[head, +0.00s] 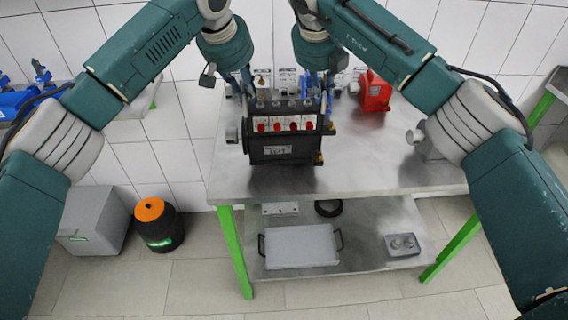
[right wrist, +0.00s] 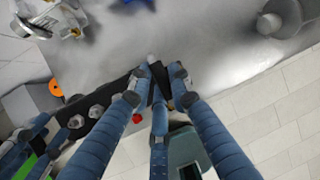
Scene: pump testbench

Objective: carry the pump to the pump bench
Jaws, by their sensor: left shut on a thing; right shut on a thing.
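The pump (head: 284,147) is a dark block with a row of red round caps on a white strip, upright at the left part of the steel-topped pump bench (head: 385,165) in the head view. My left gripper (head: 249,92) is shut on the pump's left upper side, and my right gripper (head: 318,92) on its right upper side. In the right wrist view my right gripper (right wrist: 160,82) is closed around a dark part of the pump (right wrist: 112,92). I cannot tell whether the pump's base touches the bench top.
A red device (head: 375,92) and small fittings stand at the back of the bench. A grey tray (head: 302,247) lies on the lower shelf. A black bin with an orange lid (head: 150,210) stands left on the floor. The bench top right of the pump is largely clear.

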